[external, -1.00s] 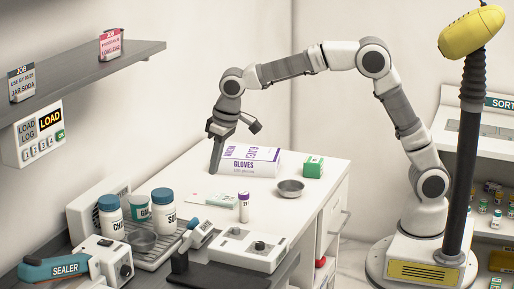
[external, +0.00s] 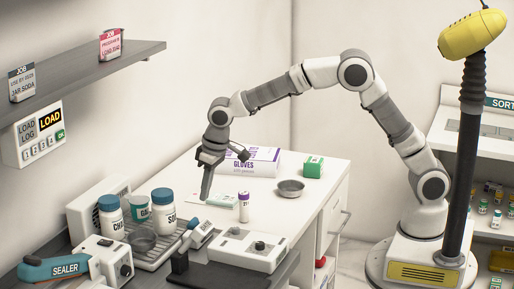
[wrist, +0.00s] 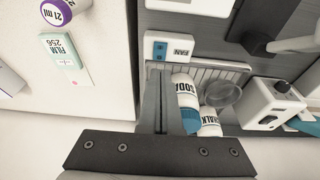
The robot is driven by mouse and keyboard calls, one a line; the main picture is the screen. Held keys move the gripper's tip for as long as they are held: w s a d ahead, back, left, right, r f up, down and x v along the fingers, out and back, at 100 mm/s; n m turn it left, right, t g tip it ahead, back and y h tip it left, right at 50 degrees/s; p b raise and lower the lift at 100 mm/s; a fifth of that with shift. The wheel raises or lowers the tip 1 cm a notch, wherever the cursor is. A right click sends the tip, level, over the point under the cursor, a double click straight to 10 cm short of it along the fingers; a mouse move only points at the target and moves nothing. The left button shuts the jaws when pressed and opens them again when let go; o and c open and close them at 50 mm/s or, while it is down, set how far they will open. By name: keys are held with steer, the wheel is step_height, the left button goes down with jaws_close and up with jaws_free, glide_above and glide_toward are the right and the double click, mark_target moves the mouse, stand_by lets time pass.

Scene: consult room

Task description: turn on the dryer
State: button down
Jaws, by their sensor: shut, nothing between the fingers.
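The dryer appears to be the slatted rack (external: 165,254) with an upright vented panel at the left; bottles and a small bowl stand on it. In the wrist view its slats (wrist: 222,71) show beyond my fingers. A small pale box marked FAN (wrist: 180,48), with blue parts on its face, sits at the rack's far edge. My gripper (external: 205,198) is shut and empty, pointing down over the white counter, to the right of the white bottles. In the wrist view my fingertips (wrist: 158,68) are just short of the FAN box. I cannot tell whether they touch anything.
White bottles (external: 163,210) with blue lids stand close to my fingers. A sealer (external: 104,262) stands at the front left.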

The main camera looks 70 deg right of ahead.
steer(key=x, duration=0.4)
steer(key=s+x, duration=0.1)
steer(key=x, duration=0.1)
steer(key=shift+w+f, duration=0.1)
steer(key=shift+f, duration=0.75)
steer(key=shift+f, duration=0.1)
steer(key=shift+s+f+b, duration=0.25)
steer(key=shift+f+b, duration=0.2)
steer(key=shift+b, duration=0.15)
steer(key=shift+r, duration=0.25)
steer(key=shift+w, duration=0.1)
steer(key=shift+w+r+p, duration=0.3)
steer(key=shift+w+p, duration=0.35)
